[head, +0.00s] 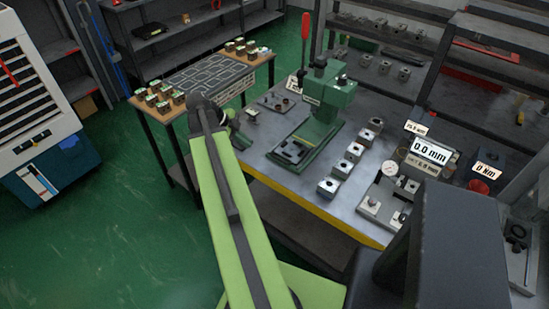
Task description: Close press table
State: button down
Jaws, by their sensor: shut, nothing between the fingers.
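The press table (262,162) is a grey-topped bench with a yellow front edge, in the middle and right of the head view. A green press (322,105) with a raised red lever (305,35) stands on it. Several grey valve blocks (354,152) stand in a row to the right of the press. My light green arm reaches up from the bottom to the table's left end. My gripper (241,141) shows only partly behind the arm, near that end. It looks shut and empty; its fingertips are hard to make out.
A display reading 0.0 mm (432,152) and one reading 0 Nm (487,171) stand at the table's right. A smaller table (172,122) with several blocks is at the back left. A white and blue cabinet (40,110) stands far left. Green floor (120,230) is clear at lower left.

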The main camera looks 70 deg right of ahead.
jog(key=s+d+m, duration=0.3)
jog(key=s+m, duration=0.1)
jog(key=s, duration=0.1)
jog(key=b, duration=0.8)
send_near(282, 155)
jog(key=shift+n+g, duration=0.3)
jog(key=shift+g, duration=0.1)
jog(key=x, duration=0.5)
jog(key=shift+w+a+f, duration=0.15)
jog(key=shift+w+f, duration=0.15)
jog(key=shift+w, duration=0.1)
jog(key=shift+s+d+f, duration=0.25)
jog(key=shift+s+f, duration=0.05)
